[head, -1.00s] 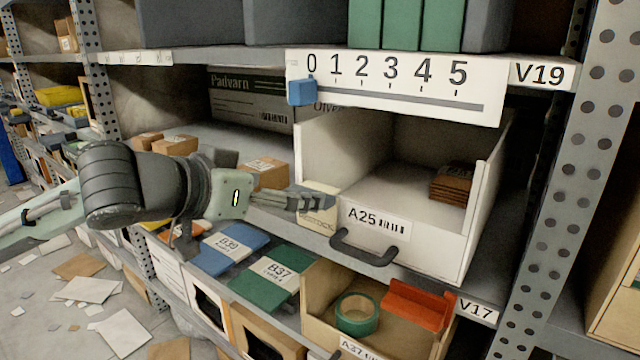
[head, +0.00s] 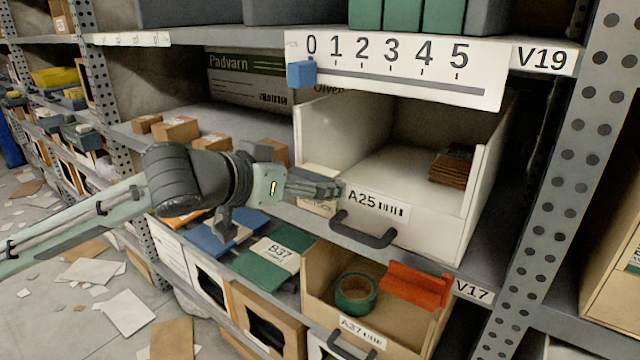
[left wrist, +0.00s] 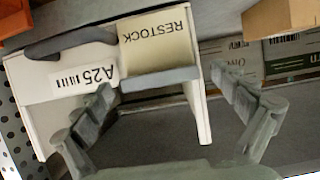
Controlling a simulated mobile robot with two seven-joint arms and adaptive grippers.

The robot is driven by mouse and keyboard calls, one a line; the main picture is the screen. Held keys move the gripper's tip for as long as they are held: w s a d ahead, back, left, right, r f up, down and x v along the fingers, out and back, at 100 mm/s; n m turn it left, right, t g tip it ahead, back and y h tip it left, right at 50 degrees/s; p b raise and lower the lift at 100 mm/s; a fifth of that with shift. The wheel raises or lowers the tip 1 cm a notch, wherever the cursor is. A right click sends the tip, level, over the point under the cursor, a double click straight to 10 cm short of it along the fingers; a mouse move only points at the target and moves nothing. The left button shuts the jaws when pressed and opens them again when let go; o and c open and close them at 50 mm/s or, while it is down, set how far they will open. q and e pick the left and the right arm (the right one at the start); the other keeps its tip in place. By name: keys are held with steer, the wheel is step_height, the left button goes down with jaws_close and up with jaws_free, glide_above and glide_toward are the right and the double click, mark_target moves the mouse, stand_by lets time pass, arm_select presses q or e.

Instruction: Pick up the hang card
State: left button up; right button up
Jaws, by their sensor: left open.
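The hang card (left wrist: 158,42) is a cream card with the word RESTOCK, upside down in the left wrist view. It hangs at the front of the white bin A25 (head: 440,232), beside the bin's label. A grey strip crosses the card's lower edge in that view. In the head view my left gripper covers much of the card (head: 318,208). My left gripper (left wrist: 165,90) is open and empty, with its fingers on either side of the card's line and apart from it. It reaches the bin's front left corner in the head view (head: 335,190). My right gripper is out of view.
A black handle (head: 365,234) sticks out from the bin front. Brown packets (head: 452,165) lie inside the bin. A numbered slide scale (head: 400,75) hangs above. Small cartons (head: 175,130) stand behind my arm. Below are a green folder (head: 265,262) and a bin with green tape (head: 356,293).

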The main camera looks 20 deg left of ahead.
arm_select(q)
steer(key=c, duration=1.1)
steer(key=shift+c, duration=0.2)
steer(key=shift+r, duration=0.2)
